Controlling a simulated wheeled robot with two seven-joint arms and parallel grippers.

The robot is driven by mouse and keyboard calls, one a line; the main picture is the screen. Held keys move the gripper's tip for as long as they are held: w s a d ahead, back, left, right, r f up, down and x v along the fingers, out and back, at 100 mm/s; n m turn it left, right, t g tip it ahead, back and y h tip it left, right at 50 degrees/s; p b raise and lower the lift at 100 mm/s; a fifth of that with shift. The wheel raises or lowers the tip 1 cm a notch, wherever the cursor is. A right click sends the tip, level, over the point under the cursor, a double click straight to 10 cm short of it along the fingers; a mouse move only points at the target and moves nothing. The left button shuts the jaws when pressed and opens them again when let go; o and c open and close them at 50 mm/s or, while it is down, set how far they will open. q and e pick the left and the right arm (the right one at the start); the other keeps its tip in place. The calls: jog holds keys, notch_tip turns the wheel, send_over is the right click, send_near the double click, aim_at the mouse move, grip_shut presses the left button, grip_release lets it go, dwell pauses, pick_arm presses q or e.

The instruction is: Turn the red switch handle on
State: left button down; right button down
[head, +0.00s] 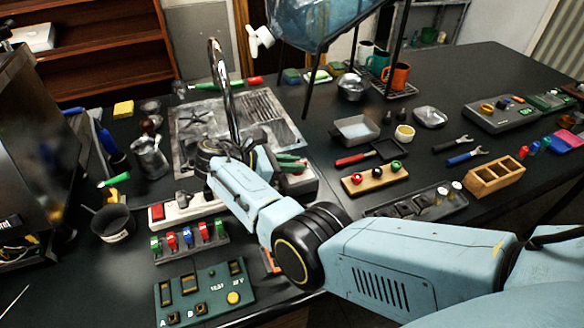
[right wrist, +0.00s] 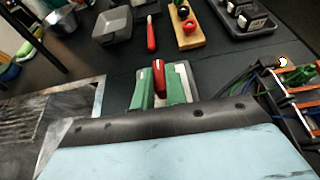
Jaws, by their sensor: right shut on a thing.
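The red switch handle (right wrist: 158,76) shows in the right wrist view, upright between the two green fingers of my right gripper (right wrist: 160,92). The fingers are shut on it, one on each side. The handle stands on a pale grey switch base (right wrist: 190,80). In the head view my right gripper (head: 289,162) reaches rightward from my wrist beside the sink. The switch box (head: 302,184) sits just below the fingers, and the handle is mostly hidden there. My left gripper is in neither view.
The metal sink (head: 265,113) and tap (head: 219,75) stand close behind my wrist. A wooden board with buttons (head: 375,182), a dark tray (head: 425,203) and a red-handled tool (head: 352,159) lie to the right. A power strip (head: 185,208) and green panel (head: 208,295) lie nearer.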

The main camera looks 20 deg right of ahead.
jog(key=shift+f, duration=0.1)
dwell(0.3)
jog(key=c, duration=1.4)
grip_release()
jog(key=shift+c, duration=0.2)
